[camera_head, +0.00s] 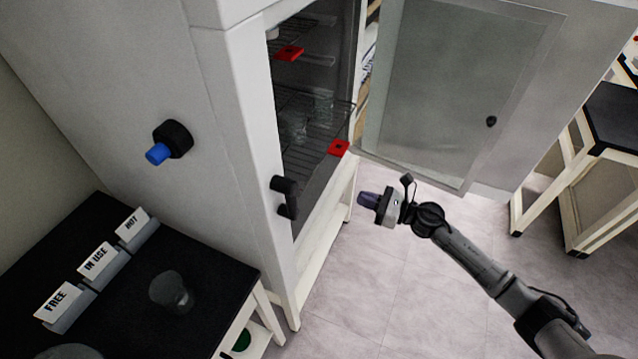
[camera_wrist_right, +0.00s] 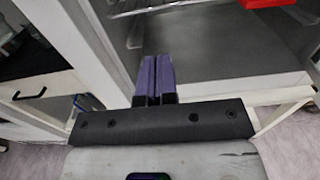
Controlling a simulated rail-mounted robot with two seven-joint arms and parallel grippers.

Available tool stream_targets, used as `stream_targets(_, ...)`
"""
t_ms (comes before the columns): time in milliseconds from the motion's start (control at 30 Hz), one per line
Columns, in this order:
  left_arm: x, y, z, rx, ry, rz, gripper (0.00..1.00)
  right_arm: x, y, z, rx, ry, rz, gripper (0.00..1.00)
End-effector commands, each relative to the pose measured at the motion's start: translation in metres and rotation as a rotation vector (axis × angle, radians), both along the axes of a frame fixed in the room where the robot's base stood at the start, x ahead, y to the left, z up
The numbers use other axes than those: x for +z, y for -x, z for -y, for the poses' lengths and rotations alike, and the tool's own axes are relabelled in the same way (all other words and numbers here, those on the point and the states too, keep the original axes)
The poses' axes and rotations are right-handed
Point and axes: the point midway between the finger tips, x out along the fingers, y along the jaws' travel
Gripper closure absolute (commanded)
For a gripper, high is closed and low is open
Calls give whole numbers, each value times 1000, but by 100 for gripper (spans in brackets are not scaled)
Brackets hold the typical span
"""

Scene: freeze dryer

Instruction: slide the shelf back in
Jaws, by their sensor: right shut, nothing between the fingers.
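The freeze dryer (camera_head: 235,110) stands open in the head view. Inside are wire shelves. The lower wire shelf (camera_head: 285,98) carries clear glassware (camera_head: 294,126) and has a red tab (camera_head: 339,147) at its front, which sticks out toward the door opening. A higher shelf has another red tab (camera_head: 289,53). My right gripper (camera_head: 368,200) is shut and empty, in front of the opening, below and to the right of the lower tab. In the right wrist view its purple fingers (camera_wrist_right: 156,78) are together, and a red tab (camera_wrist_right: 265,3) shows at the top edge. My left gripper is not in view.
The glass door (camera_head: 440,90) is swung open to the right, near my right arm. A black table (camera_head: 120,290) at lower left holds a glass beaker (camera_head: 171,292) and signs reading FREE, IN USE and HOT. A black-topped stand (camera_head: 612,115) is at right. Floor between is clear.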

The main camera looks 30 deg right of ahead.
Motion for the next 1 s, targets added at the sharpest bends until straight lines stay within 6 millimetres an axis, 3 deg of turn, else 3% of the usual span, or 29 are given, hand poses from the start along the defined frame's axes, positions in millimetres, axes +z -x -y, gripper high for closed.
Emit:
stream_targets(600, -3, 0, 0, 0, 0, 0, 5, 1, -88, -56, 1, -4, 2, 100)
stream_targets(1000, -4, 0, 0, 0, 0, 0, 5, 0, -112, -72, 0, -4, 0, 100)
